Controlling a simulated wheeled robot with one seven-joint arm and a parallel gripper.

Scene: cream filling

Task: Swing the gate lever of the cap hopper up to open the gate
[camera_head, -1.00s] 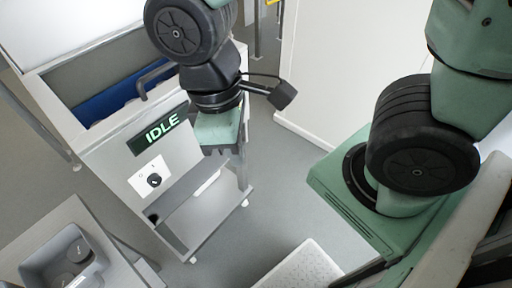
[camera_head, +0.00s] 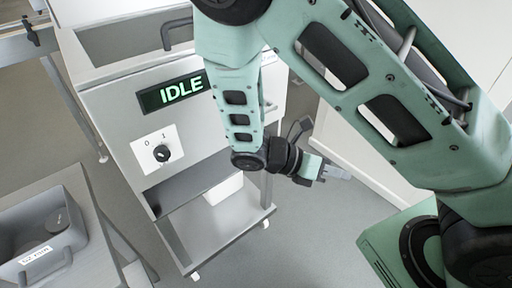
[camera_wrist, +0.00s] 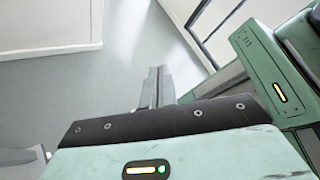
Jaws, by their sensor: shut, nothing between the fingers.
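My gripper (camera_head: 334,172) is to the right of the grey machine, pointing right and away from it. In the wrist view my gripper (camera_wrist: 154,90) shows its grey fingers together and empty, over bare floor. The grey machine (camera_head: 108,105) has a green IDLE display (camera_head: 172,92) and a dark knob (camera_head: 162,153) on a white 0/1 plate. A dark bent handle (camera_head: 165,34) stands on its upper edge. I cannot make out a lever that is clearly the cap hopper's gate lever; my arm covers part of the machine's right side.
A grey bin (camera_head: 80,237) with a label and a dark round thing inside stands on a table at lower left. A white wall panel (camera_head: 372,165) is to the right of my gripper. Floor is open between it and the machine.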

